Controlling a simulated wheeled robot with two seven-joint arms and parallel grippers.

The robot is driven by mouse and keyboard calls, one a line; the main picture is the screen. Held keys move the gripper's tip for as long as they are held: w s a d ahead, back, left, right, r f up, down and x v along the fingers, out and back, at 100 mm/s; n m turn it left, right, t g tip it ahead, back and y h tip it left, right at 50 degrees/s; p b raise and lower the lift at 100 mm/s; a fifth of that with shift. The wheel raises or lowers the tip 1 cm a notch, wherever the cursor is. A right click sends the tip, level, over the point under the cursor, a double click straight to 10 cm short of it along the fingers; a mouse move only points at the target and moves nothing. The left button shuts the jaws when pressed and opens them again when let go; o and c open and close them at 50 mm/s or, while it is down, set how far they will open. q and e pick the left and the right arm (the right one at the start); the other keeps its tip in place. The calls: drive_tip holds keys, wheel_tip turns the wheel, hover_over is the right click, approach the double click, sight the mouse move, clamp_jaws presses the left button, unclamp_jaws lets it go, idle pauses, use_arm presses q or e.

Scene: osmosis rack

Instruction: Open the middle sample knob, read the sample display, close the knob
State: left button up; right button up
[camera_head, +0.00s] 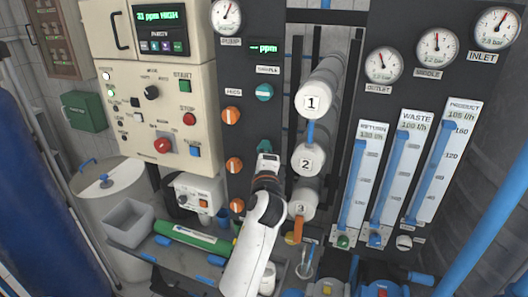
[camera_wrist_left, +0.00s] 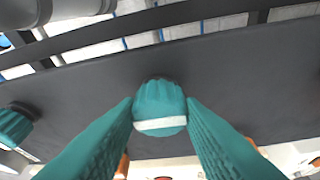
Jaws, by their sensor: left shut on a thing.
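The middle sample knob (camera_head: 264,146) is teal and sits on the dark panel below another teal knob (camera_head: 264,92). My left gripper (camera_head: 265,160) reaches it from below in the head view and covers part of it. In the left wrist view, the gripper's teal fingers (camera_wrist_left: 160,112) are shut on the knob (camera_wrist_left: 159,100), one on each side. A white stripe on the knob lies across the wrist picture. The sample display (camera_head: 264,48) reads "-- ppm" in green. My right gripper is not in view.
Orange knobs (camera_head: 231,115) line the panel's left side. White numbered tubes (camera_head: 313,102) stand right of my gripper. A cream control box (camera_head: 150,90) at left has a display (camera_head: 158,17) reading "31 ppm HIGH". Gauges and flow meters (camera_head: 398,165) stand at right.

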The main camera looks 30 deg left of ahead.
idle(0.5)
use_arm(q)
drive_tip(key=o, duration=1)
drive_tip(key=b+v, duration=0.3)
drive_tip(key=v, duration=0.9)
